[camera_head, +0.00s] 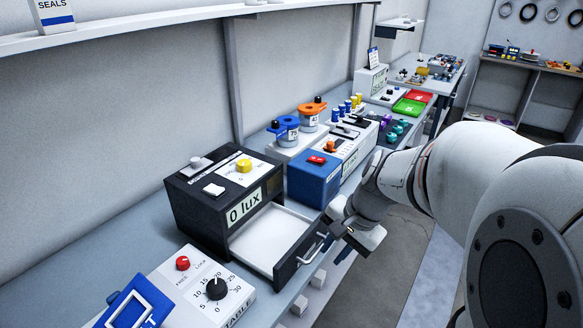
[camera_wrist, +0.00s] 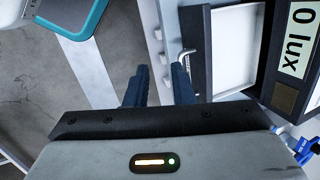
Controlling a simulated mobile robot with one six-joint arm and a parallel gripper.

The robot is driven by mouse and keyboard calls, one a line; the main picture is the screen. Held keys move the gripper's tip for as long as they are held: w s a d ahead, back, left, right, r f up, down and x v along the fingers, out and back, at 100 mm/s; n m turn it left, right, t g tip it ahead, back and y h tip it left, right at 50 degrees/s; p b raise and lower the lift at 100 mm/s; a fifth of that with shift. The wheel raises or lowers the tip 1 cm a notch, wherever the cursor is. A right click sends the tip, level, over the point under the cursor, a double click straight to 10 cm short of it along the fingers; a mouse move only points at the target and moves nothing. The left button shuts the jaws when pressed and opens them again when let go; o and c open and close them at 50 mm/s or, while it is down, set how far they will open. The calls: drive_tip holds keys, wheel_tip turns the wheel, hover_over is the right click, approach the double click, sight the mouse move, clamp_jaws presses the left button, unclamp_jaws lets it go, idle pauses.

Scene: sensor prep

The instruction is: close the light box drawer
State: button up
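The light box (camera_head: 215,205) is a dark box with a "0 lux" label on the workbench. Its drawer (camera_head: 268,236) is pulled out, with a white inside and a dark front panel carrying a pale bar handle (camera_head: 316,248). In the wrist view, the drawer (camera_wrist: 233,50) and the handle (camera_wrist: 184,58) show right of centre. My gripper (camera_wrist: 159,78) is open, with its two dark blue fingers apart and nothing seen between them. Its right finger is close to the handle; I cannot tell whether they touch. In the head view, my gripper (camera_head: 342,246) is just right of the handle.
A control box with a black dial and red button (camera_head: 216,288) stands in front of the light box. A blue box with a red switch (camera_head: 315,178) stands behind the drawer. White blocks (camera_head: 318,278) show below the bench edge. The grey floor to the right is clear.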

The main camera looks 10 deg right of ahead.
drive_tip(key=w+d+f+m+y, duration=0.1)
drive_tip(key=w+d+m, duration=0.1)
drive_tip(key=m, duration=0.1)
drive_tip(key=w+d+f+m+t, duration=0.1)
drive_tip(key=w+d+m, duration=0.2)
drive_tip(key=w+d+f+m+t+y, duration=0.1)
drive_tip(key=w+d+m, duration=0.1)
drive_tip(key=d+m, duration=0.1)
drive_tip(key=shift+w+m+y, duration=0.15)
drive_tip(key=shift+m+y, duration=0.15)
drive_tip(key=shift+m, duration=0.2)
clamp_jaws()
drive_tip(key=w+d+f+m+t, duration=0.3)
drive_tip(key=d+m, duration=0.4)
drive_tip(key=d, duration=0.1)
drive_tip(key=shift+y, duration=0.3)
drive_tip(key=shift+w+a+r+p+x, duration=0.2)
drive_tip(key=shift+w+r+p+x, duration=0.15)
drive_tip(key=shift+x, duration=1.8)
drive_tip(key=shift+w+a+r+p+x, duration=0.2)
drive_tip(key=shift+w+r+p+x, duration=0.15)
drive_tip(key=shift+x, duration=1.75)
drive_tip(key=shift+w+a+r+p+x, duration=0.25)
drive_tip(key=shift+r+x, duration=0.2)
drive_tip(key=shift+x, duration=1.7)
drive_tip(key=shift+d, duration=0.1)
